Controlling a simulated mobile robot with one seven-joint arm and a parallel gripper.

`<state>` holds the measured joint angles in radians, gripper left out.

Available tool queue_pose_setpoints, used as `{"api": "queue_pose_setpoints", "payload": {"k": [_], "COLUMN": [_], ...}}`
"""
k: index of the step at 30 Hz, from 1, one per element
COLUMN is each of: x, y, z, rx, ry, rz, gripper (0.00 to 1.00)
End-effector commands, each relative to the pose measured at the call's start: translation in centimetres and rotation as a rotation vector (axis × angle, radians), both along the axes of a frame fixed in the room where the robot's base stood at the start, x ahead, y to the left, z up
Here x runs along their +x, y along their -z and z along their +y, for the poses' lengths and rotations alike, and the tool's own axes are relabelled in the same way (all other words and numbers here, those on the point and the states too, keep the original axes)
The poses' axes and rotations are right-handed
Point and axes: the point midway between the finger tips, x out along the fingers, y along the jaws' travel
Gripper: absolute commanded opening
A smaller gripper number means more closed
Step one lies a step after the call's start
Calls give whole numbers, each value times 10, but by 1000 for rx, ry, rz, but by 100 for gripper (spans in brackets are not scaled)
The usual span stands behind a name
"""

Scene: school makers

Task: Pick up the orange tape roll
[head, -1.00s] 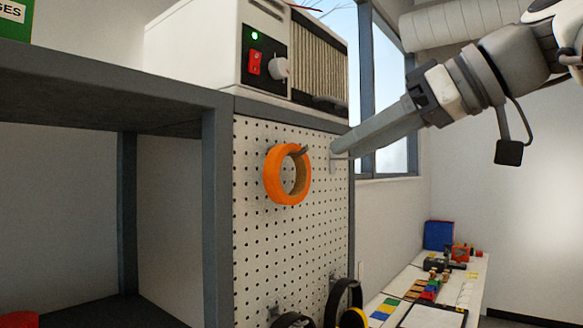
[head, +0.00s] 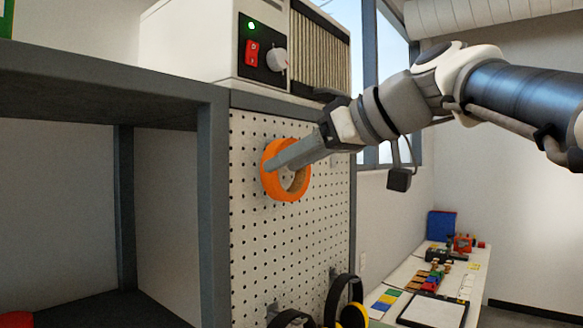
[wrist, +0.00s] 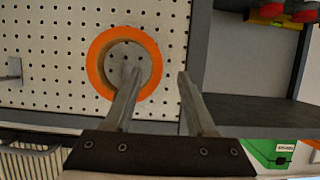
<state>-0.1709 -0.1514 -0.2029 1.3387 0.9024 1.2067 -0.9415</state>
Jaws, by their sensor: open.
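The orange tape roll (head: 288,190) hangs on the white pegboard on the side of the grey shelf unit. It also shows in the wrist view (wrist: 94,62), with pegboard holes seen through its centre. My gripper (head: 272,166) is in front of the roll in the head view and hides part of its ring. In the wrist view my gripper (wrist: 160,75) is open. One finger overlaps the roll's opening and lower ring, and the other lies outside the ring to the right. I cannot tell whether either finger touches the roll. The peg is hidden in the head view.
A white machine (head: 228,45) with a red switch stands above the pegboard (head: 260,260). Black headphones (head: 344,300) hang low on the board. The grey shelf post (head: 213,200) borders it on the left. A bench (head: 405,275) with small parts lies at right.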

Motion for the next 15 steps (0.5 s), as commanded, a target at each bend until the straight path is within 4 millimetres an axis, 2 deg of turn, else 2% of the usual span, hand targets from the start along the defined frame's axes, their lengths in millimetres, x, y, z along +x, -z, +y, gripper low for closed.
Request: {"api": "queue_pose_setpoints", "payload": {"k": [10,15], "x": [28,35], "y": [10,16], "z": [30,37], "rx": [0,0], "ry": [-2,1], "rz": [1,0], "gripper": [56,56]}}
